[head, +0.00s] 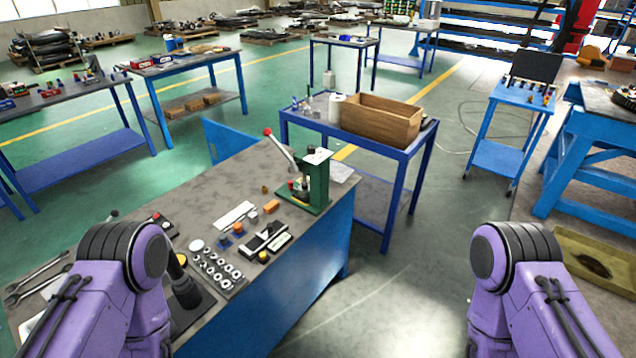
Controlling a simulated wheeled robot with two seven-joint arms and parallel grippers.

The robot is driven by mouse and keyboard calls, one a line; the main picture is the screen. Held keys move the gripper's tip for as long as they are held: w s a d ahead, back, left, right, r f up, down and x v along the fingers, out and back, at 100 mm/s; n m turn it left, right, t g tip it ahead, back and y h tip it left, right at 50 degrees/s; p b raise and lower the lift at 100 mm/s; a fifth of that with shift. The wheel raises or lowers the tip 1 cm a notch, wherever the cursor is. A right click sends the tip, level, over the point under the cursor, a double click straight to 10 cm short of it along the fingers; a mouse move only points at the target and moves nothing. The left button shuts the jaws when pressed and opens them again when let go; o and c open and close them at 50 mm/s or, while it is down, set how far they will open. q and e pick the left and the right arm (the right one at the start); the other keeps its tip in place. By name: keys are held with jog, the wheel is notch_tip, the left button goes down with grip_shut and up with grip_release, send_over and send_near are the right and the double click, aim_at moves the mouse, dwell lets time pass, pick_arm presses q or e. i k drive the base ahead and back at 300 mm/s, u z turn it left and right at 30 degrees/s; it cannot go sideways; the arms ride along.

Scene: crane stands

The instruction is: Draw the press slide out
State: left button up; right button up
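A small green bench press (318,190) stands at the far right corner of the grey workbench (215,185). Its lever (281,148) has a red knob and slants up to the left. A pale plate lies across its top. The slide cannot be made out clearly at this size. Only the purple links of my two arms show, at the lower left and lower right. Neither gripper is in view. My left arm overlaps the near left part of the workbench, and my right arm is over the floor, apart from the press.
Between my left arm and the press lie a tray of metal rings (218,271), small blocks and black-and-white parts (266,238). Wrenches (38,278) lie at the left. A blue table with a wooden box (381,120) stands behind the press. The floor right of the bench is open.

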aim_at(303, 196)
jog(key=u, duration=0.25)
jog(key=k, duration=0.2)
jog(key=z, duration=1.05)
jog(key=i, duration=1)
jog(key=u, duration=1)
jog(key=i, duration=0.75)
jog(key=u, duration=0.95)
